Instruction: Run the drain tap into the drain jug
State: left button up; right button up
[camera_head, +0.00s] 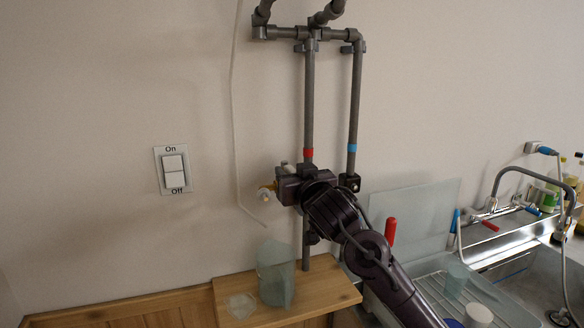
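The clear, greenish drain jug (276,274) stands upright on a small wooden shelf (330,293), below the pipes. A small brass fitting with a pale end (267,190), which looks like the drain tap, sticks out left at the foot of the red-banded pipe (308,110). Its outlet is above the jug, near the jug's left side. My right gripper (287,187) reaches in from the lower right and is at the pipe fittings just right of the brass piece. It covers part of them, and its fingertips cannot be made out. My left gripper is not in view.
A clear, flat piece (241,305) lies left of the jug. A blue-banded pipe (354,110) runs down right of the red one. An On/Off wall switch (174,171) is at left. A sink (520,265) and a drying rack with cups (457,278) are at right.

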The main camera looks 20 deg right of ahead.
jog(key=shift+w, duration=0.3)
grip_shut()
dwell(0.3)
